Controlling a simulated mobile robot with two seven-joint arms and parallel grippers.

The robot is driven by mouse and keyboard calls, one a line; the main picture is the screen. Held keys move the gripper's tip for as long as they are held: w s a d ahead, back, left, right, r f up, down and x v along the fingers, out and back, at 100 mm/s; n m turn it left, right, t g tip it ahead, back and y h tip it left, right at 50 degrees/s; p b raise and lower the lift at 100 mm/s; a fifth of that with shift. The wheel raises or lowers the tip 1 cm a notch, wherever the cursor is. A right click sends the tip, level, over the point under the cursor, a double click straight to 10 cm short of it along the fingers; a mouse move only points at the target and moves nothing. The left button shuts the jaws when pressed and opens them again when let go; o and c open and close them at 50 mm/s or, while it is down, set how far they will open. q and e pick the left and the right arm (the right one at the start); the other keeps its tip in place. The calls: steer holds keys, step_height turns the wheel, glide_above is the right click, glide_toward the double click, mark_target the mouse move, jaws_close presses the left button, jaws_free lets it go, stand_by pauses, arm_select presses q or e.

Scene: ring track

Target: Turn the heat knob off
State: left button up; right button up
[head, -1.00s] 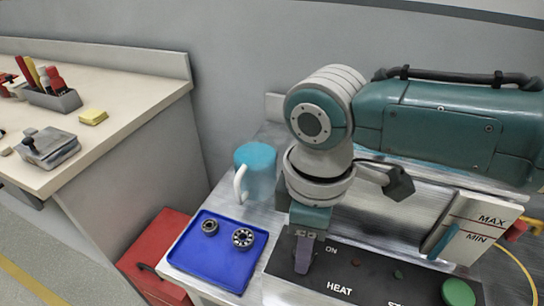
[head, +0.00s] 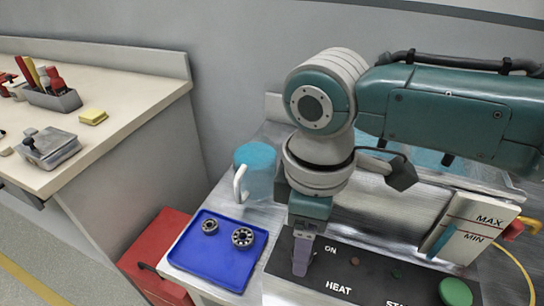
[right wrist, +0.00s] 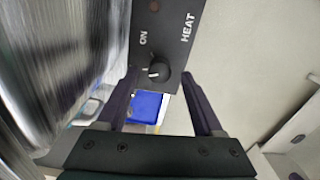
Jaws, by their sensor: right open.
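The heat knob (right wrist: 159,72) is a small dark round knob with a pale mark, on the black panel (right wrist: 168,30) by the words ON and HEAT. In the right wrist view it lies between the tips of my open right gripper (right wrist: 161,76), with a gap at each side. I cannot tell whether the tips reach down around it. In the head view my right gripper (head: 301,256) points down at the panel's left end, left of ON and HEAT, and hides the knob. My left gripper is not in view.
A blue tray (head: 195,272) with two bearings and a blue mug (head: 257,172) stand left of the gripper. A green button (head: 456,292) is on the panel's right. A metal tank with a MAX/MIN gauge (head: 474,228) stands behind. A red toolbox (head: 160,245) is lower left.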

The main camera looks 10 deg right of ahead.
step_height(320, 180, up, 8)
steer(key=p, duration=0.1)
steer(key=shift+r, duration=0.15)
steer(key=s+a+m+t+y+p, duration=0.1)
steer(key=s+a+m+y+p, duration=0.15)
steer(key=s+a, duration=0.4)
steer(key=s+d+r+m+t+h+p, duration=0.35)
steer(key=s+d+m, duration=0.55)
steer(key=d, duration=0.6)
step_height(320, 180, up, 38)
steer(key=s+n+y+p, duration=0.1)
steer(key=p, duration=3.5)
steer(key=shift+a+g, duration=0.25)
steer(key=shift+g, duration=0.2)
steer(key=shift+f, duration=0.1)
